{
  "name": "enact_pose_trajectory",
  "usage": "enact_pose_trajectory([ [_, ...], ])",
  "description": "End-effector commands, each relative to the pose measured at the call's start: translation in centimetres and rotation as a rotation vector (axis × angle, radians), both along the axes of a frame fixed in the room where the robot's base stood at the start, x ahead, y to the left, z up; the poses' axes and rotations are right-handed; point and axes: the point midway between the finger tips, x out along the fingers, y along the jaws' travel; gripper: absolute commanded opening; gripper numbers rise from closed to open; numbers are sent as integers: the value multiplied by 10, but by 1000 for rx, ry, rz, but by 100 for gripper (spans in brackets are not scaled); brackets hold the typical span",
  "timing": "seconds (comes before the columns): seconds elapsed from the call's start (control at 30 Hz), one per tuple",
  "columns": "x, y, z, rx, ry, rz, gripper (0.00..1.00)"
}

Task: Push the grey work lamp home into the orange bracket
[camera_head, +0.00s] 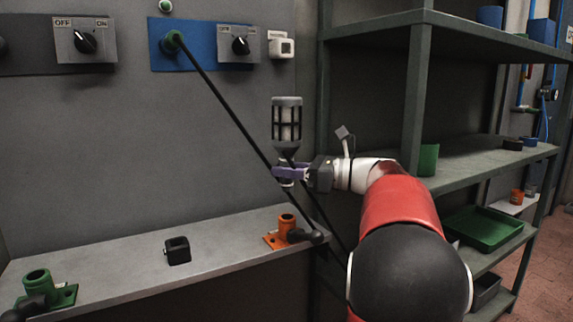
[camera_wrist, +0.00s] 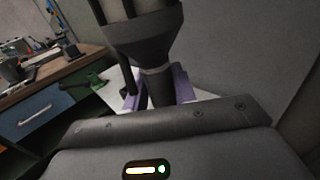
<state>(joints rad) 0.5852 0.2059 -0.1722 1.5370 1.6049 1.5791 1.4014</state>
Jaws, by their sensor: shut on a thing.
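The grey work lamp (camera_head: 287,118), a caged cylinder with a narrow handle below, is held upright above the shelf. My gripper (camera_head: 284,173), with purple fingers, is shut around its handle. In the wrist view my gripper (camera_wrist: 158,92) closes on the handle, and the lower body of the lamp (camera_wrist: 145,32) rises above it. The orange bracket (camera_head: 287,224), an upright round socket on a flat base, sits at the right end of the grey ledge. The lamp is above the bracket and apart from it. The bracket is not seen in the wrist view.
A green bracket (camera_head: 37,284) stands at the ledge's left end, and a black block (camera_head: 177,250) lies mid-ledge (camera_head: 120,279). A black cable (camera_head: 222,95) slants down from a blue wall panel (camera_head: 184,55) behind the lamp. A shelving rack (camera_head: 414,90) stands close on the right.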

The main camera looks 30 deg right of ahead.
Motion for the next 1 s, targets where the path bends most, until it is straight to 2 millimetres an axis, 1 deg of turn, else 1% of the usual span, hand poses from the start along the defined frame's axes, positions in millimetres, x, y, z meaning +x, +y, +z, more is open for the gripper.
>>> enact_pose_trajectory([
  [0.23, 0, 0, -17, 1, 0, 0, 0],
  [0.3, 0, 0, -25, 1, -1, 0, 0],
  [0.6, 0, 0, -46, 0, -1, 0, 0],
  [1.0, 0, 0, -59, 0, -1, 0, 0],
])
